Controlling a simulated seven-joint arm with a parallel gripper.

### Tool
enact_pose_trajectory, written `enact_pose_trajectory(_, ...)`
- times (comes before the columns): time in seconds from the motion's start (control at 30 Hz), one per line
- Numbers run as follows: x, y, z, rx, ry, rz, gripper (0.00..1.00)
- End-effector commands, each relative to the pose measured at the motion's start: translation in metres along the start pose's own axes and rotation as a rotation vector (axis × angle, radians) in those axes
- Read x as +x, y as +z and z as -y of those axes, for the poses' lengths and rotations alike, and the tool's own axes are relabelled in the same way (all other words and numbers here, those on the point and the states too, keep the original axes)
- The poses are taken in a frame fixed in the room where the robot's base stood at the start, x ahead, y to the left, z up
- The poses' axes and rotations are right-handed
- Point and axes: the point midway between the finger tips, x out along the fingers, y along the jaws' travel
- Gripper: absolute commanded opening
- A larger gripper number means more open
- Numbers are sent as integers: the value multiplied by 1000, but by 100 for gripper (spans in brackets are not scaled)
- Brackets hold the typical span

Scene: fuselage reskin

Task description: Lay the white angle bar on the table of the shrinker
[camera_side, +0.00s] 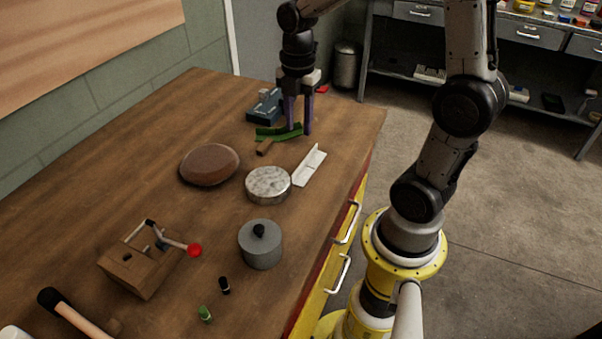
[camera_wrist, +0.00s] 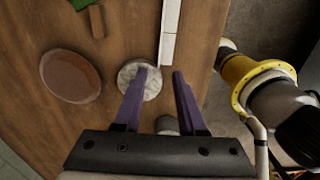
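The white angle bar (camera_side: 310,166) lies on the wooden bench near its right edge. It also shows at the top of the wrist view (camera_wrist: 170,30). My gripper (camera_side: 299,131) hangs pointing down behind the bar, beside a green bar. Its purple fingers are apart with nothing between them; in the wrist view (camera_wrist: 160,72) they also stand apart. The wooden block with a lever and red knob (camera_side: 140,268), at the front left of the bench, may be the shrinker. A blue-grey device (camera_side: 265,106) stands at the back; I cannot tell for sure which is the shrinker.
The green bar (camera_side: 270,134) and a small brown piece (camera_side: 265,147) lie left of my fingers. A brown leather-like disc (camera_side: 209,165), a mottled round block (camera_side: 268,183) and a grey lidded pot (camera_side: 260,246) stand on the bench. A hammer (camera_side: 80,315) lies at the front left.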

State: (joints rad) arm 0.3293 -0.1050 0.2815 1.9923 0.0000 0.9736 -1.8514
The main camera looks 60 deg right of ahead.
Motion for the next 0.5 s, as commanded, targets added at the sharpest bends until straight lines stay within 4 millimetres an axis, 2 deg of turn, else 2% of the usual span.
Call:
enact_pose_trajectory(0.1,25,-1,2,-1,-7,-2,40)
enact_pose_trajectory(0.23,48,-1,2,-1,-6,-2,40)
enact_pose_trajectory(0.33,61,-1,1,0,-4,-1,40)
enact_pose_trajectory(0.5,70,-1,1,-1,-2,0,40)
